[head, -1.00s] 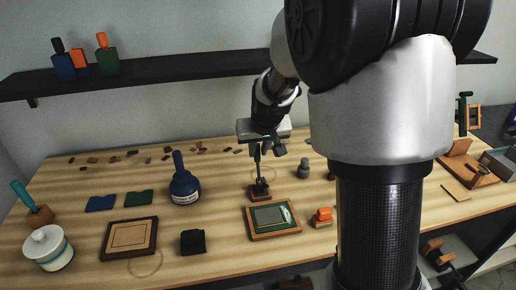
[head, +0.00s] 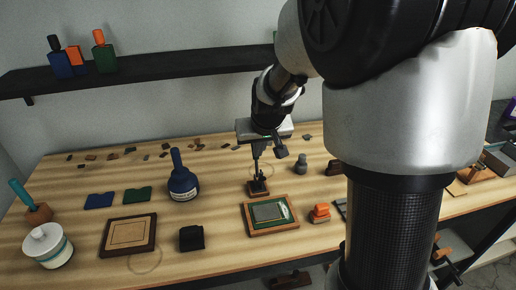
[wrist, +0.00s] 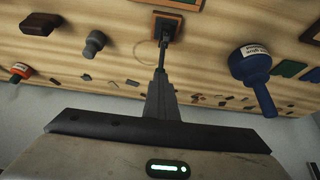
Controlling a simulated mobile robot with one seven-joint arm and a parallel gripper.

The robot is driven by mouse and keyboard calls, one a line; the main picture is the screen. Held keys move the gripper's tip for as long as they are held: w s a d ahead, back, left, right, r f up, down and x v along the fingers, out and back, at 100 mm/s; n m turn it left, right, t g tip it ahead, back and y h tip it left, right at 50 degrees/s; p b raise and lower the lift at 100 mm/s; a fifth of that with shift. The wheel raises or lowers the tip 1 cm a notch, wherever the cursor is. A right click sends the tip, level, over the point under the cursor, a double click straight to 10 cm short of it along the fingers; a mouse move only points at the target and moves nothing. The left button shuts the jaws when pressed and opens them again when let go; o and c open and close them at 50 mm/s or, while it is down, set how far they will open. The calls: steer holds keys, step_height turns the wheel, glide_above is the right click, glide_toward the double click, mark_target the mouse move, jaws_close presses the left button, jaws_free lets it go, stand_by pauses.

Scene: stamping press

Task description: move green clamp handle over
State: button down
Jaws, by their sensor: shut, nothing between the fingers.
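I cannot make out a green clamp handle for certain in the frames of now. My gripper (head: 258,163) is shut and empty, pointing down over the middle of the bench. Below it stands a small block with a dark upright part (head: 258,188). In the wrist view my gripper (wrist: 162,75) reaches toward the same block (wrist: 168,24); whether they touch I cannot tell. My arm hides much of the right end of the bench, where an upright tool with a dark green part showed earlier.
A wooden frame (head: 110,248) and white jar (head: 46,262) stand at left. A dark shelf (head: 150,76) runs behind.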

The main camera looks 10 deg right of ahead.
steer(key=shift+s+r, duration=0.2)
steer(key=shift+s, duration=0.75)
steer(key=c, duration=2.5)
jaws_free()
steer(key=o, duration=0.5)
steer(key=shift+c, duration=0.2)
steer(key=shift+r, duration=0.1)
steer(key=p+v, duration=0.2)
steer(key=v, duration=1.5)
steer(key=s+r+p, duration=0.3)
steer(key=s+p, duration=0.2)
steer(key=s, duration=1.1)
steer(key=shift+r, duration=0.15)
